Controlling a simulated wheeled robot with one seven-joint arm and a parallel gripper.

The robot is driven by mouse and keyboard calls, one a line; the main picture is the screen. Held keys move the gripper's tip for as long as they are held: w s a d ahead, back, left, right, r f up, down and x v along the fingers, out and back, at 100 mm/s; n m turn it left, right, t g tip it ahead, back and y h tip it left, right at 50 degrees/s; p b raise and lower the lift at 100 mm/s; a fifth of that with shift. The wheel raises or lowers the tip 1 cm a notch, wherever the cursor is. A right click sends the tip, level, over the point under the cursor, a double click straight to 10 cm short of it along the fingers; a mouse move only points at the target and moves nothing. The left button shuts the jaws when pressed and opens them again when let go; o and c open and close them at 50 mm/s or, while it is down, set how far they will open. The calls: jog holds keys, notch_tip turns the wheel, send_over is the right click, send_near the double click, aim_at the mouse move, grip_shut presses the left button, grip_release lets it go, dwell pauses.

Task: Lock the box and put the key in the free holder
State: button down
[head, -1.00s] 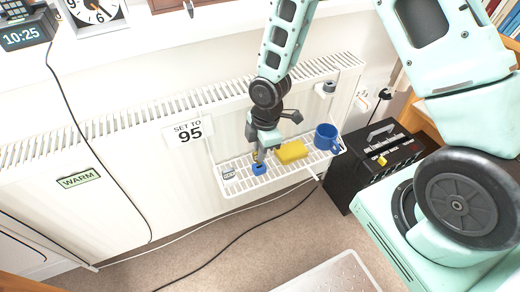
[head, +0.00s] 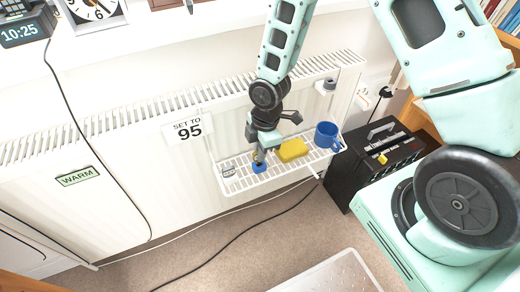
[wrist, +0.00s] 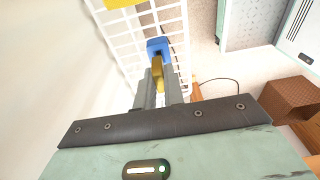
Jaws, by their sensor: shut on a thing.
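My gripper (head: 259,157) points down over the left part of a white wire shelf (head: 238,185) on the radiator. In the wrist view my gripper (wrist: 158,85) is shut on a brass-coloured piece (wrist: 157,70), which looks like the key. A blue holder (head: 259,168) sits on the shelf right under the fingertips; it also shows in the wrist view (wrist: 157,44). I cannot tell how deep the key sits in it. A black box (head: 372,178) stands at the right, with a small yellow piece (head: 382,158) at its front.
On the shelf, a small grey object (head: 228,170) lies left of the holder. The radiator (head: 110,150) is close behind. A dark cable (head: 240,240) runs across the carpet.

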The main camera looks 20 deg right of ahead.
jog(key=shift+f+b, duration=0.6)
jog(key=shift+f, duration=0.5)
jog(key=c, duration=1.4)
grip_release()
notch_tip(320, 180, up, 17)
jog(key=d+p, duration=0.2)
jog(key=p, duration=0.3)
jog(key=shift+r, duration=0.2)
